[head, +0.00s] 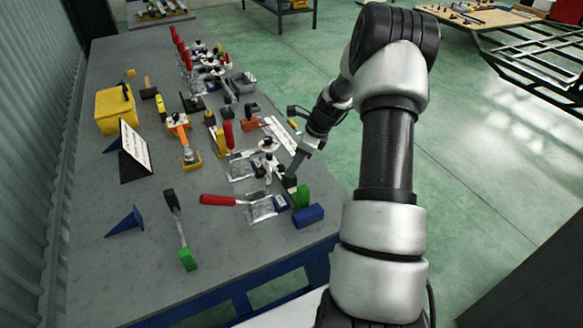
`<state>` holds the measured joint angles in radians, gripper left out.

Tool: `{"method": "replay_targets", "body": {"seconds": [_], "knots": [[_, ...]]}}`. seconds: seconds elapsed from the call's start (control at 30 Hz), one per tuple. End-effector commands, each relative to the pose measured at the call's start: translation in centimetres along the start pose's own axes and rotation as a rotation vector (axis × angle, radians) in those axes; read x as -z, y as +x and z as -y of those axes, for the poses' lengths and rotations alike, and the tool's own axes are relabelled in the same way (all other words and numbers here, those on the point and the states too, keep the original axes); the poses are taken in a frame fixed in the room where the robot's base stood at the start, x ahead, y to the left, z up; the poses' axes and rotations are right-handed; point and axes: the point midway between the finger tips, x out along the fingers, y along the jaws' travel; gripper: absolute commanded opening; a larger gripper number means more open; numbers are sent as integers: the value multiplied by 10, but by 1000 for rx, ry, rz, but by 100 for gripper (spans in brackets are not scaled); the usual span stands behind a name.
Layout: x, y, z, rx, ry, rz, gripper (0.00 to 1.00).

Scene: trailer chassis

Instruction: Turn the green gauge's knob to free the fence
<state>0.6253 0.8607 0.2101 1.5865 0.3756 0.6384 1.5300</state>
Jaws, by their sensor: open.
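A small green block-like part (301,197), which looks like the green gauge, sits near the right edge of the grey workbench (100,285). A small dark part, possibly its knob, shows at its upper left. My gripper (291,178) points down just above and behind the green part, with its tips at or very near the dark part. The gripper is small here; I cannot tell whether it touches the knob. I cannot clearly make out the fence.
A blue block (308,216) lies just in front of the green part. A red-handled clamp (219,200) lies to its left. The bench's front left is clear.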

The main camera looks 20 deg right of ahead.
Motion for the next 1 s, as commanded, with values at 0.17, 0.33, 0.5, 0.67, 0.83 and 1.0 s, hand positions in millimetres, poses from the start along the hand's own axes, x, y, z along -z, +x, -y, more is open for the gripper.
{"method": "replay_targets", "body": {"seconds": [0.17, 0.33, 0.5, 0.67, 0.83, 1.0], "knots": [[0, 25, 0, -1, 1, 1, 43], [0, 35, 0, 0, 0, 0, 43], [0, 36, 0, 1, 0, 0, 43], [0, 35, 0, 1, 0, 0, 32], [0, 35, 0, 1, 0, 0, 4], [0, 35, 0, -1, -5, 0, 2]]}}
